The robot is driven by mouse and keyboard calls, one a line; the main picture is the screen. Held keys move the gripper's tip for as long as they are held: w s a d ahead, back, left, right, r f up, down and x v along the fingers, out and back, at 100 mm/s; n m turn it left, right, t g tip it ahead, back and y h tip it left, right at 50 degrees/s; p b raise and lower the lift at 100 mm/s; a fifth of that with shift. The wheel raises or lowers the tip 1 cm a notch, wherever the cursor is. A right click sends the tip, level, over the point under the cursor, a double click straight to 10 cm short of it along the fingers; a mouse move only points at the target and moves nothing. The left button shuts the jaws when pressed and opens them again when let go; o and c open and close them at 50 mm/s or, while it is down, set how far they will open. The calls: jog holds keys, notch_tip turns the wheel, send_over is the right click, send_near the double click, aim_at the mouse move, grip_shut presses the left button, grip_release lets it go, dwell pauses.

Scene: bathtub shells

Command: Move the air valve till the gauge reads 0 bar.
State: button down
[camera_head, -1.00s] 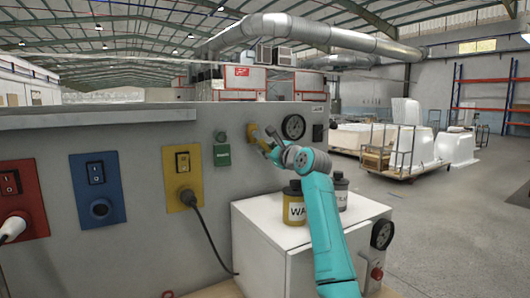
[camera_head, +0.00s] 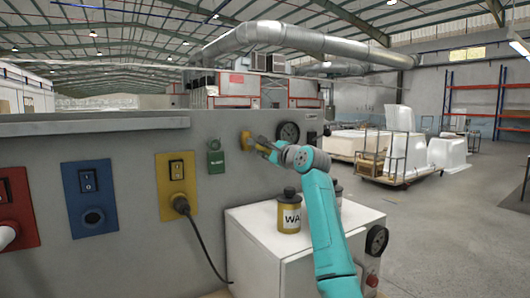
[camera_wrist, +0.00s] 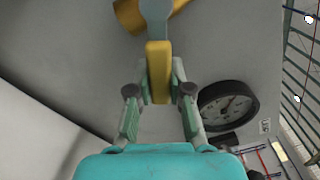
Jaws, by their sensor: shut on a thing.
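The yellow air valve (camera_head: 246,141) is on the grey panel in the head view, left of a round dark-rimmed gauge (camera_head: 289,133). My gripper (camera_head: 264,146) is at the valve's handle. In the wrist view, my gripper (camera_wrist: 160,84) is shut on the yellow valve handle (camera_wrist: 158,62), with a finger on each side. Part of the valve body (camera_wrist: 129,15) shows at the top. The gauge (camera_wrist: 229,105) is right of the fingers there, with a pale dial. Its needle and numbers are too small to read surely.
A green box (camera_head: 215,158) and a yellow switch plate (camera_head: 176,185) with a plugged cable are left of the valve. A white cabinet (camera_head: 265,250) below carries a yellow canister (camera_head: 290,213); a second is partly hidden by my arm. Open floor is on the right.

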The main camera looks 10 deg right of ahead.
jog(key=c, duration=1)
grip_release()
jog(key=shift+c, duration=0.2)
jog(key=v, duration=1.2)
